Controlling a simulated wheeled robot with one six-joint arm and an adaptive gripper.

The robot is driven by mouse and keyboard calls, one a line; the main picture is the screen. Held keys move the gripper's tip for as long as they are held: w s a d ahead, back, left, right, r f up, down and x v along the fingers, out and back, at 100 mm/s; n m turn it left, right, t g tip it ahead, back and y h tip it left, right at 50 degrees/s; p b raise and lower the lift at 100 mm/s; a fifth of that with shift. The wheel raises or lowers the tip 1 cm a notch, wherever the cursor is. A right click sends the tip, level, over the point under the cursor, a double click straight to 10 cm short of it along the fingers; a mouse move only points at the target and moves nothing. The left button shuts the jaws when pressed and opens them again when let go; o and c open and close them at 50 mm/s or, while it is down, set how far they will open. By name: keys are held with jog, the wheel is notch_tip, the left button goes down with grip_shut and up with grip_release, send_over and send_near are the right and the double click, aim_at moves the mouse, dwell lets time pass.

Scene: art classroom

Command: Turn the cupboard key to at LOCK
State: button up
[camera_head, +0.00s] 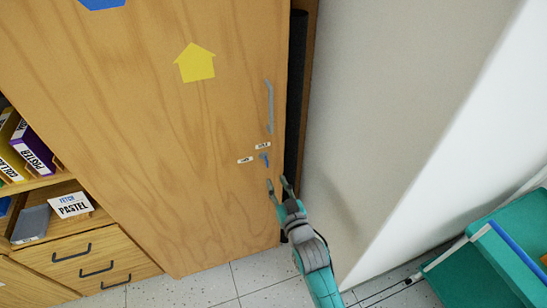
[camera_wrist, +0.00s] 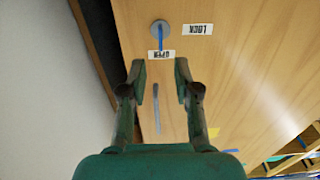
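The wooden cupboard door (camera_head: 200,130) has a blue key (camera_head: 264,158) low near its right edge. In the wrist view the key (camera_wrist: 160,38) sits on a round grey lock plate (camera_wrist: 153,29), its bar pointing at the OPEN label (camera_wrist: 161,55). The LOCK label (camera_wrist: 198,29) is to the right of the plate there; in the head view, it (camera_head: 245,160) is left of the key. My gripper (camera_head: 279,184) is open and empty, just below and right of the key in the head view. In the wrist view its fingertips (camera_wrist: 160,69) are apart, short of the key.
A long grey door handle (camera_head: 269,105) stands above the key. A wall (camera_head: 370,110) rises close on the right, past a dark gap. Drawers (camera_head: 80,264) and shelves are at left. A teal trolley (camera_head: 490,260) is at lower right. Some tiled floor (camera_head: 210,285) is clear.

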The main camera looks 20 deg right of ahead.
aim_at(267, 162)
jog(key=w, duration=1)
jog(key=shift+c, duration=0.2)
grip_shut()
